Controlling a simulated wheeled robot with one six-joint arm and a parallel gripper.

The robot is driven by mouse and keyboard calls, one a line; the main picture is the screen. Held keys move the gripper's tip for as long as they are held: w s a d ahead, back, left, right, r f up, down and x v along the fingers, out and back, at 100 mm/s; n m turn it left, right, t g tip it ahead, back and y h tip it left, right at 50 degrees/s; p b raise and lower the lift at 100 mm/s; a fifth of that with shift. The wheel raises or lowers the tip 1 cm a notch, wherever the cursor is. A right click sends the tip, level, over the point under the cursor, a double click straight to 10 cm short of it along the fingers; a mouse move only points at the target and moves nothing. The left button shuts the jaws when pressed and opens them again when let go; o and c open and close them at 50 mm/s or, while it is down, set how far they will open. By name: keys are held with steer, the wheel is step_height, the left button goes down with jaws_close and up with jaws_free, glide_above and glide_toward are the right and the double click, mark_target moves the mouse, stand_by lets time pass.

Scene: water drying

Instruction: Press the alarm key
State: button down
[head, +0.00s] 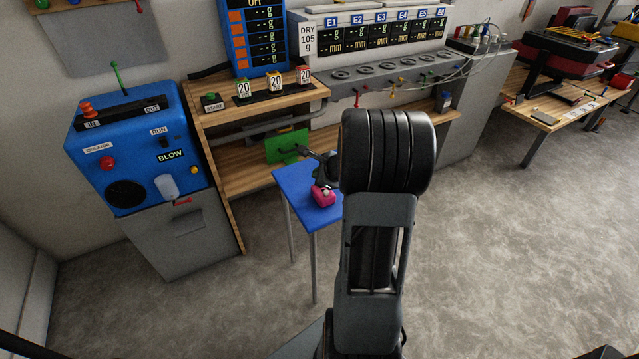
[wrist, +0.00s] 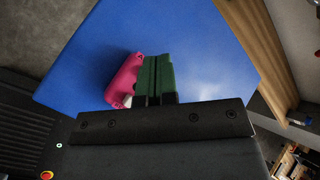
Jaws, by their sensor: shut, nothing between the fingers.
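A small pink device (head: 323,196) lies on the blue-topped table (head: 292,183), with a pale spot on its top. It also shows in the wrist view (wrist: 124,79), just left of my fingers and partly hidden by them. I cannot make out any key marked alarm. My gripper (wrist: 154,72) is shut and empty, its green fingers together over the blue table top. I cannot tell whether they touch the pink device. In the head view my arm hides the right part of the table.
A blue machine (head: 130,150) marked BLOW stands at the left. Behind the table is a wooden bench (head: 235,183) with a green panel (head: 287,146), a START button (head: 211,102) and a row of E1 to E6 displays (head: 385,32). Floor at the right is clear.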

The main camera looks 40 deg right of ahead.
steer(key=shift+f, duration=0.1)
stand_by(0.3)
steer(key=shift+f+b, duration=0.35)
steer(key=shift+b, duration=0.2)
steer(key=shift+f+b, duration=0.3)
steer(key=shift+b, duration=0.05)
stand_by(0.4)
steer(key=shift+r, duration=0.1)
steer(key=shift+r+p, duration=0.6)
steer(key=shift+r, duration=0.1)
steer(key=shift+r, duration=0.1)
step_height(320, 180, up, 6)
steer(key=p, duration=0.5)
stand_by(0.6)
